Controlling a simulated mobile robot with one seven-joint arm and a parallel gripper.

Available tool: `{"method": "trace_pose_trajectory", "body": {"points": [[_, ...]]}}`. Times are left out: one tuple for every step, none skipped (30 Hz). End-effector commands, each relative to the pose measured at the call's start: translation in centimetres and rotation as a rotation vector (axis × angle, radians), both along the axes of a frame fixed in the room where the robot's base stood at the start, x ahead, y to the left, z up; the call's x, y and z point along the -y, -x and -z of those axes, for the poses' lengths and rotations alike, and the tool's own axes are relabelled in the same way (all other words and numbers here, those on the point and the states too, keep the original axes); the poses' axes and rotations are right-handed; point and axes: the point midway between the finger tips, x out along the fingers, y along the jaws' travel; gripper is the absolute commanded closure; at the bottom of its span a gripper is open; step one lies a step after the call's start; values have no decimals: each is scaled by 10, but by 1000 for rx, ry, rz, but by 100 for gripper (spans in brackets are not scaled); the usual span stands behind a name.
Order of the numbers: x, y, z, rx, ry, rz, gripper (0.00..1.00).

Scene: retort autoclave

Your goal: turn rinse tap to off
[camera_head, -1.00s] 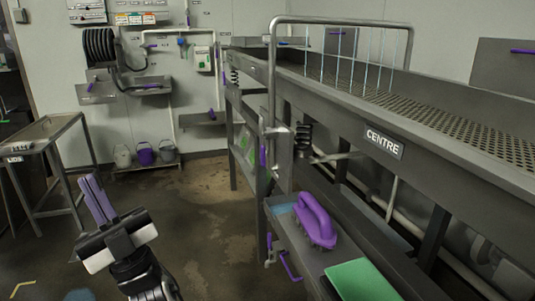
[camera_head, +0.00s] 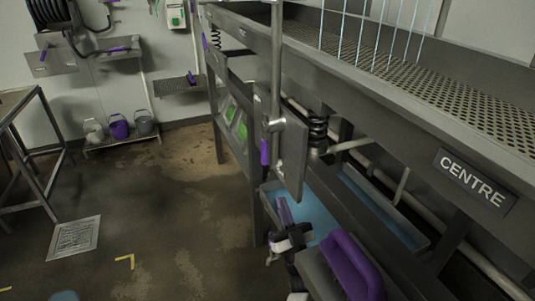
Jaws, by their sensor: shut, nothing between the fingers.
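A grey upright panel (camera_head: 291,155) hangs at the near end of the bench frame, with a black coil beside it. A purple lever (camera_head: 264,152) points down at the panel's left edge; I see no label, so I cannot tell if it is the rinse tap or how its setting reads. Part of a small fitting by the shelf's left end is hidden behind my wrist.
The perforated bench marked CENTRE (camera_head: 474,181) runs along the right. Buckets (camera_head: 119,127) stand at the back wall. The floor to the left is open, with a drain grate (camera_head: 75,237).

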Motion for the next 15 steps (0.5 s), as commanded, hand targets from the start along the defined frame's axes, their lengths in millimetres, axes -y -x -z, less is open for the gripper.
{"method": "trace_pose_trajectory", "body": {"points": [[4, 0, 3, -8, -1, 3, 100], [5, 0, 4, -10, -2, 3, 100], [5, -1, 4, -12, -3, 3, 100], [5, -2, 2, -12, -2, 2, 100], [4, -4, 0, -12, -2, 2, 100], [2, -7, -4, -11, -2, 1, 100], [1, -10, -7, -10, -2, 1, 100], [0, -13, -12, -9, -1, 1, 100], [-3, -17, -17, -9, 0, 1, 100], [-4, -21, -22, -9, 0, 1, 100], [-6, -26, -27, -9, 0, 1, 100], [-9, -32, -33, -9, -1, 0, 100], [-10, -36, -38, -9, -1, 0, 100], [-12, -41, -43, -9, 0, 1, 100], [-15, -46, -49, -8, 0, 0, 100]]}}
